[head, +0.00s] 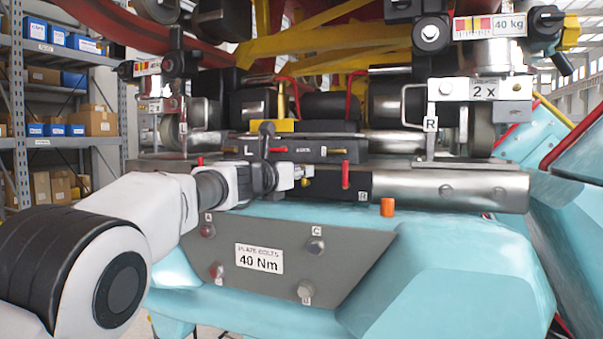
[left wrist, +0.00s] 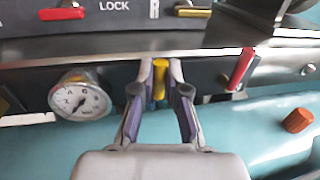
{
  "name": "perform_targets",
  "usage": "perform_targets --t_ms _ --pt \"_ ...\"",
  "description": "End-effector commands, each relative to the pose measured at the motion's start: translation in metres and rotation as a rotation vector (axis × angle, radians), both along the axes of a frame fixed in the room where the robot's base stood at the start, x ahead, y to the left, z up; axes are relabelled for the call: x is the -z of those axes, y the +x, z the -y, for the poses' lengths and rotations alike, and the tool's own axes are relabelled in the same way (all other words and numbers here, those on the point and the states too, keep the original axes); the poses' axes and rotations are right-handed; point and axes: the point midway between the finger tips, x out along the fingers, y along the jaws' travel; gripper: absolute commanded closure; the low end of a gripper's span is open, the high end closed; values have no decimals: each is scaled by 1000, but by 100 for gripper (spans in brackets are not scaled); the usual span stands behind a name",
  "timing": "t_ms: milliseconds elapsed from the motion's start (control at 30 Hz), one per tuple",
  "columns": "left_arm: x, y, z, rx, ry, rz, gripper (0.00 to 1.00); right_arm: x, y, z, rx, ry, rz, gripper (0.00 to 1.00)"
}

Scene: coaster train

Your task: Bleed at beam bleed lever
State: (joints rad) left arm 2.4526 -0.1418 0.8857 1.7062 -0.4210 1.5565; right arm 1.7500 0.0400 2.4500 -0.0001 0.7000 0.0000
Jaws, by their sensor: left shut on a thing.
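My left gripper (head: 300,174) reaches from the left to the front of the dark beam under the coaster train. In the left wrist view its two fingers (left wrist: 160,88) are shut on a small yellow lever (left wrist: 160,73), which points down from the beam's dark face. I take this to be the bleed lever; its label is not readable. A round white pressure gauge (left wrist: 80,97) sits just left of the fingers, with its needle pointing down-left. In the head view my gripper and arm hide the gauge and most of the lever. My right gripper is not in view.
A red lever (left wrist: 241,68) hangs right of the yellow one; it also shows in the head view (head: 345,175). An orange cylinder (left wrist: 298,120) stands on the teal body. Above are red (left wrist: 62,13) and yellow (left wrist: 192,11) handles. A grey bolt plate (head: 330,262) lies below.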

Motion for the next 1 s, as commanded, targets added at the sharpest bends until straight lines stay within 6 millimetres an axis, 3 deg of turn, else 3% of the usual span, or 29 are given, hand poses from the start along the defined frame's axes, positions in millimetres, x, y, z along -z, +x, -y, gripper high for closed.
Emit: perform_targets --t_ms 300,333,400,767,1000 --pt "0 0 0 0 -4 -1 100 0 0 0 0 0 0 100" --pt "0 0 0 0 -4 -1 83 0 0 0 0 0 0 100" --pt "0 0 0 0 -3 -1 62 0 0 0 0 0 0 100" --pt "0 -3 -2 0 -3 -1 62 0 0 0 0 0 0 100" --pt "-1 -33 -20 -2 -5 -4 62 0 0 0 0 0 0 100"
